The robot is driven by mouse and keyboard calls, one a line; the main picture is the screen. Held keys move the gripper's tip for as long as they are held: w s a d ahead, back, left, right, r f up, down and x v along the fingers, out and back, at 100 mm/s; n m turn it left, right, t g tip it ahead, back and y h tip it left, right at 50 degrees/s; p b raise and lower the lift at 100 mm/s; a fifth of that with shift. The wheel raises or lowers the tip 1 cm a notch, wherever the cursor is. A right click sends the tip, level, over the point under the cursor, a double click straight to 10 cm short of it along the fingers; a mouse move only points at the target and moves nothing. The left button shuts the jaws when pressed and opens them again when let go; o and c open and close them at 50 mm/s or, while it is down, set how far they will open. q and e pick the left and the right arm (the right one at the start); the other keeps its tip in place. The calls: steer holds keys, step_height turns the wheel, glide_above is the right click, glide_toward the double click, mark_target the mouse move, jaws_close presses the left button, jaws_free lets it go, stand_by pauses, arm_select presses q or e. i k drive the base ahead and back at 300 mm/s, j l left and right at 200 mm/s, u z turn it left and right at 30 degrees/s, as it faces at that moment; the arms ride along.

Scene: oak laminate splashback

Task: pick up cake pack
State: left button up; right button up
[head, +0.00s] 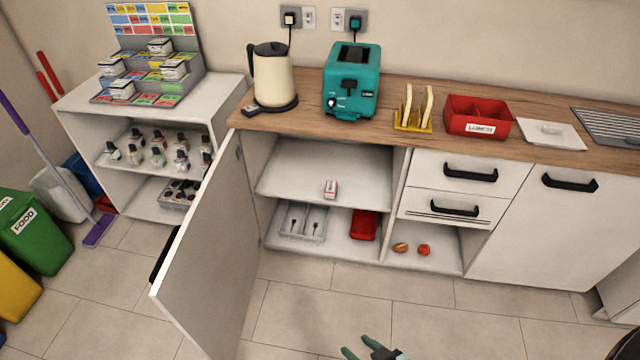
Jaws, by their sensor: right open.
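A small white and red box (330,189), which looks like the cake pack, stands on the middle shelf (290,170) of the open cupboard, near the shelf's front edge. Its label is too small to read. My right gripper (357,347) shows at the bottom edge of the head view, low in front of the cupboard. Its green fingers are apart with nothing between them, well away from the box. My left gripper is not in view.
The cupboard door (205,255) stands open, jutting out left of the opening. Below the shelf are a grey cutlery tray (303,223) and a red container (364,225). A kettle (272,78) and teal toaster (351,80) stand on the worktop. Floor before the cupboard is clear.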

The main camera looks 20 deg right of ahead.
mark_target(331, 186)
steer(key=i+l+u, duration=0.35)
steer(key=l, duration=0.2)
steer(key=l+u, duration=0.15)
steer(key=l, duration=0.15)
steer(key=i+l+u, duration=0.2)
steer(key=i+l, duration=0.3)
steer(key=l, duration=0.15)
